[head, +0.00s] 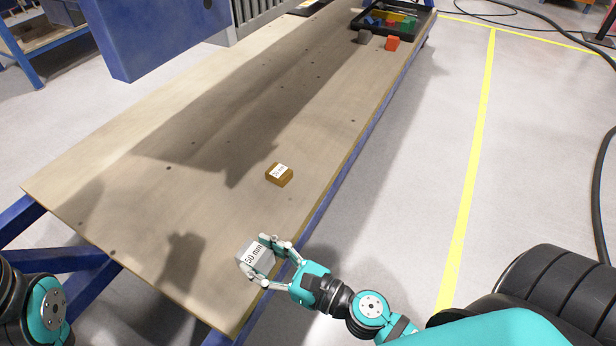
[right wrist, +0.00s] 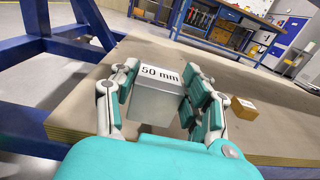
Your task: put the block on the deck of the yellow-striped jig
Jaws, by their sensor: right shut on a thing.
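A silver-grey block (head: 249,255) labelled "50 mm" is near the front end of the long wooden table (head: 205,135). My right gripper (head: 264,257) is shut on this block, with one finger on each side. In the right wrist view the block (right wrist: 157,98) sits between the fingers of the gripper (right wrist: 160,95), label upward. I cannot tell whether its underside touches the table. No jig with yellow stripes can be made out in either view. My left gripper is out of view; only a part of my left arm shows at lower left.
A small brown-orange block (head: 279,174) with a white label lies on the table beyond the gripper. A blue structure (head: 150,45) overhangs the left side.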

